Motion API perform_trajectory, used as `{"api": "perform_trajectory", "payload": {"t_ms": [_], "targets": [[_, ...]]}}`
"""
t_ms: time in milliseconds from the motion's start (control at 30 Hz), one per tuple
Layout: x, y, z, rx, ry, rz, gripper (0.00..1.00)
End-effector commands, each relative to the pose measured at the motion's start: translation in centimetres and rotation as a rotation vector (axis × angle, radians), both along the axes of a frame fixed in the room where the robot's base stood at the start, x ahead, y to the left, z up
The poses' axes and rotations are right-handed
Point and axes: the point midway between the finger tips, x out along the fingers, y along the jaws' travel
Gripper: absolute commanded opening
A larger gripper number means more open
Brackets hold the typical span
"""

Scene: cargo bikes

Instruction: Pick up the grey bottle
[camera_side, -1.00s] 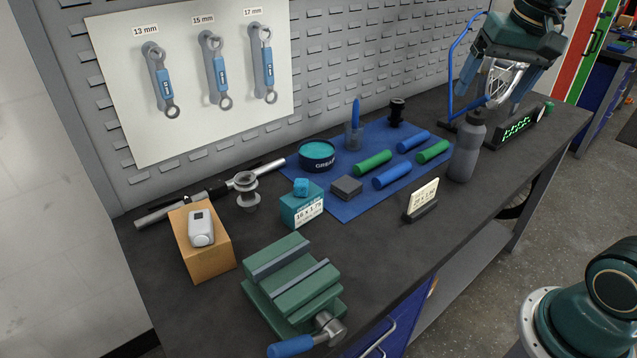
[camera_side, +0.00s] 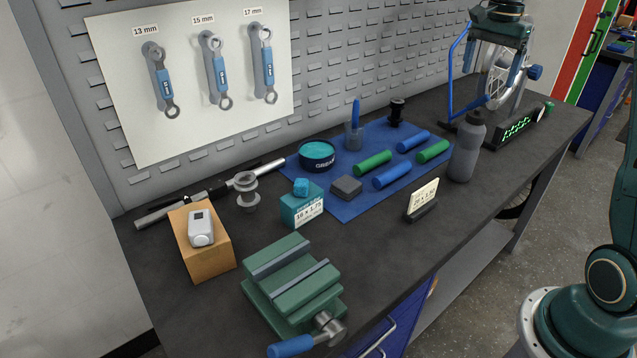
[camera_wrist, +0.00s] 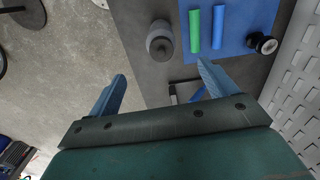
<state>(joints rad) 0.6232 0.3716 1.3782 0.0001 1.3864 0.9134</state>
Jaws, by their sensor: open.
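The grey bottle (camera_side: 467,152) stands upright near the front right edge of the workbench, just right of the blue mat. In the wrist view it shows from above as a grey round shape (camera_wrist: 160,41), beyond and between my fingertips. My gripper (camera_side: 493,72) is at the upper right of the side view, above and behind the bottle, apart from it. In the wrist view my gripper (camera_wrist: 162,74) has its two blue fingers spread wide with nothing between them.
The blue mat (camera_side: 345,208) holds green and blue grips (camera_side: 393,175) left of the bottle. A card in a holder (camera_side: 422,200) stands in front. A wheel truing stand (camera_side: 460,75) and a green-lit display (camera_side: 520,127) lie behind right.

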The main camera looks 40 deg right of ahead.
Motion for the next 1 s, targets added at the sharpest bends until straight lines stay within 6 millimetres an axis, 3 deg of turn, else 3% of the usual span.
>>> {"api": "perform_trajectory", "payload": {"t_ms": [433,1000], "targets": [[0.0,-0.5,-1.2,0.004,0.006,-0.018,0.84],[0.0,-0.5,-8.4,0.004,0.005,-0.016,0.84]]}}
